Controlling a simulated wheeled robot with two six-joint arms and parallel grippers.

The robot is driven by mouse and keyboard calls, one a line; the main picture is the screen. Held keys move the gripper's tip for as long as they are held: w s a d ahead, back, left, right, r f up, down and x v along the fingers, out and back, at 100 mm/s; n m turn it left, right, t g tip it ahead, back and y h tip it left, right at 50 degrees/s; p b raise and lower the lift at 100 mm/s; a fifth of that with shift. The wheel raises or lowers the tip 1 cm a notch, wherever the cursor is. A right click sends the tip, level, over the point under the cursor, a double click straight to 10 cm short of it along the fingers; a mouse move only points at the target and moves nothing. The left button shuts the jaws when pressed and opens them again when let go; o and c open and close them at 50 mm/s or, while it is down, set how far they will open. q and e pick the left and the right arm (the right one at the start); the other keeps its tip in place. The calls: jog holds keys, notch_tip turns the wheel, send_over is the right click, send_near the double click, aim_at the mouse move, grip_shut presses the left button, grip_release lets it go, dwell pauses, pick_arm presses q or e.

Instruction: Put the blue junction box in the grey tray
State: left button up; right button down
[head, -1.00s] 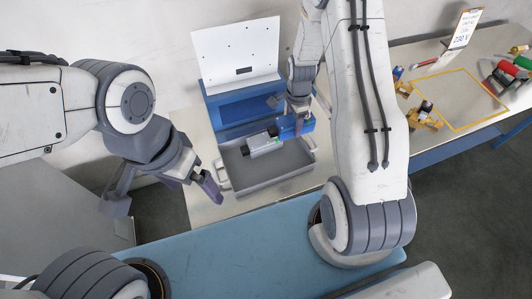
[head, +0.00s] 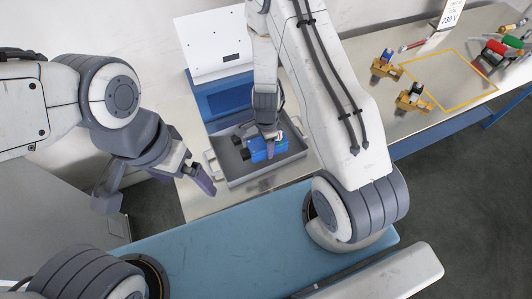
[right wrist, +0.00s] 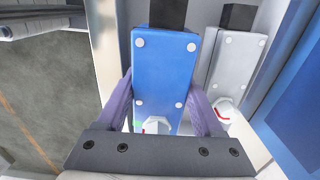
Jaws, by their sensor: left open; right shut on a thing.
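The blue junction box (head: 264,151) is between the fingers of my right gripper (head: 268,143), which is shut on it over the grey tray (head: 262,178). In the right wrist view the blue box (right wrist: 163,75) shows its face with screws, with the gripper's purple fingers (right wrist: 163,108) on both sides. A grey box (right wrist: 236,62) lies beside it there; in the head view it is mostly hidden. I cannot tell whether the blue box touches the tray floor. My left gripper (head: 202,181) is open and empty, left of the tray.
A white panel on a blue base (head: 232,97) stands behind the tray. On the right, the table has a yellow outlined area (head: 450,80), brass-coloured fixtures (head: 413,100), and red and green items (head: 510,45). A blue surface (head: 250,235) runs in front.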

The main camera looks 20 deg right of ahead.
jog(key=shift+f+b, duration=1.85)
jog(key=shift+f, duration=0.1)
jog(key=shift+f, duration=0.2)
jog(key=shift+c, duration=1.5)
grip_release()
jog(key=shift+r, duration=0.15)
